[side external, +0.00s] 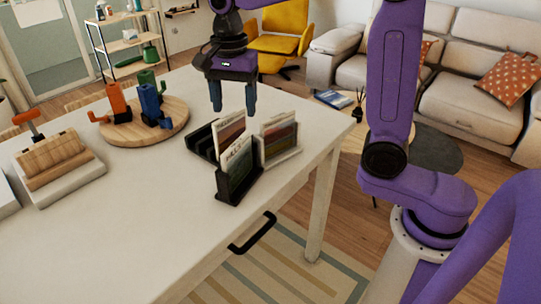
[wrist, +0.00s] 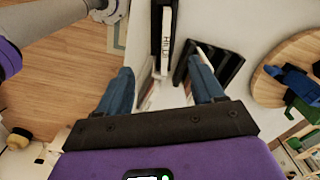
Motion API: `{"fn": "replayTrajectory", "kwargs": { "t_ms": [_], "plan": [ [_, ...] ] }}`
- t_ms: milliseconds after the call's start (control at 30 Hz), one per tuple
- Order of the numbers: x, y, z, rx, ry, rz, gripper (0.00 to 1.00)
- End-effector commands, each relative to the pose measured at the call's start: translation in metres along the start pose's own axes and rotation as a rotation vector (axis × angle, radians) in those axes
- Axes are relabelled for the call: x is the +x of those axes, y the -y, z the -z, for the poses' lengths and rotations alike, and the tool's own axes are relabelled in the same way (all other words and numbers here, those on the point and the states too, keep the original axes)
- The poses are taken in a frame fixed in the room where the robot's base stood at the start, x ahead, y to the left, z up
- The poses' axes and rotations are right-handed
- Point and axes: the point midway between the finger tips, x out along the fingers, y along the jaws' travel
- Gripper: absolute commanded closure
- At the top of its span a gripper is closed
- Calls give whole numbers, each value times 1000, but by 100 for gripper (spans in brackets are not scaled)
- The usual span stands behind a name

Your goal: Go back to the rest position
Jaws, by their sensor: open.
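My gripper (side external: 232,98) hangs above the table (side external: 160,235) with its two blue fingers apart and nothing between them. In the wrist view the open fingers (wrist: 165,88) also show. Below it is a black rack (side external: 203,140) with slots. A card or booklet (side external: 230,132) stands in the rack, a second one (side external: 237,162) stands in a black holder (side external: 238,187) in front, and a third (side external: 278,138) stands in a light holder (side external: 284,158) to the right. In the wrist view the black rack (wrist: 228,66) lies just beyond the fingers.
A wooden block on a pale base (side external: 75,185) stands at the left. The table's front middle is clear. A sofa (side external: 450,90) and yellow chair (side external: 285,30) stand beyond.

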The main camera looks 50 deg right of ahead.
Motion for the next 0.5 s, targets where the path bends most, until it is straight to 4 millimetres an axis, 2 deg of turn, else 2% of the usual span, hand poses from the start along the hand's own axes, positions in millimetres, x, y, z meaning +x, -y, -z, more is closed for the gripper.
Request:
{"fn": "replayTrajectory", "kwargs": {
  "t_ms": [267,500],
  "plan": [
    [14,-34,-22,-444,0,5,33],
    [28,-73,-37,-826,-1,9,33]
  ]
}}
